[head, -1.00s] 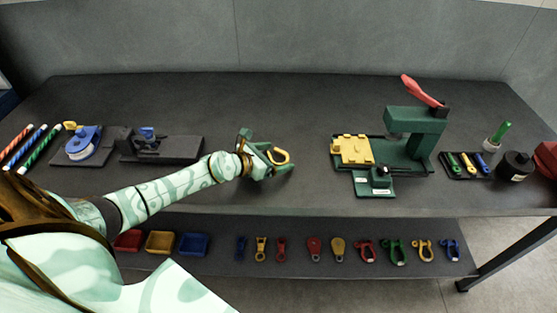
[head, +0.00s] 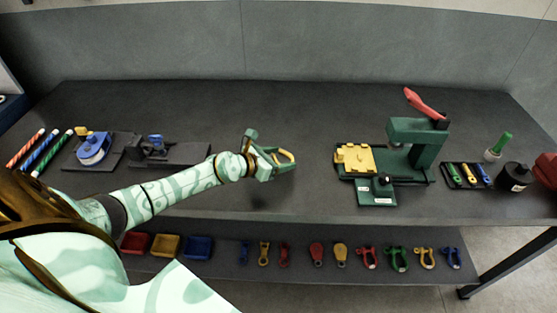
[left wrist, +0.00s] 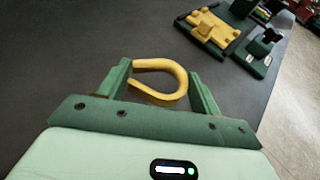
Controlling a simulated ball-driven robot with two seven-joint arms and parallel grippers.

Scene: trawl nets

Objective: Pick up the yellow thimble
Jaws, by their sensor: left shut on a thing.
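The yellow thimble (head: 291,157), a smooth teardrop-shaped loop, is in my left gripper (head: 273,162) in the head view. The thimble appears a little above the dark bench top; the exact gap is hard to tell. My right gripper is not in view.
A green press (head: 418,140) with a red handle and a yellow block (head: 354,157) stands to the right. A blue round device (head: 92,147) and a dark fixture (head: 185,154) stand left. Shackles and bins sit on the lower shelf (head: 220,262). The bench (head: 300,115) behind my gripper is clear.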

